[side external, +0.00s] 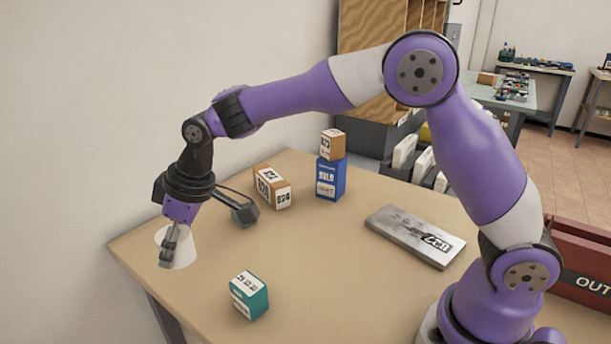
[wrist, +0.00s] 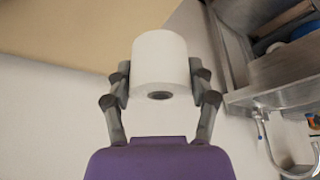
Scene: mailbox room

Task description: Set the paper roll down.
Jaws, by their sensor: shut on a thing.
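The white paper roll (side external: 185,250) is at the far left end of the table in the side view. My gripper (side external: 170,246) is shut on it, with a finger across its near side. In the wrist view the roll (wrist: 160,62) sits between the two fingers of my gripper (wrist: 160,85), one on each side, with the dark end of its core showing. The tan table (side external: 330,270) lies under or close to the roll; I cannot tell whether they touch. In the wrist view the table (wrist: 65,30) edge passes behind the roll.
A teal box (side external: 249,295) stands at the table's front. Behind are a brown box (side external: 271,186), a blue box (side external: 330,178) with a small brown box (side external: 333,144) on top, and a grey flat parcel (side external: 415,236). The table between them is clear.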

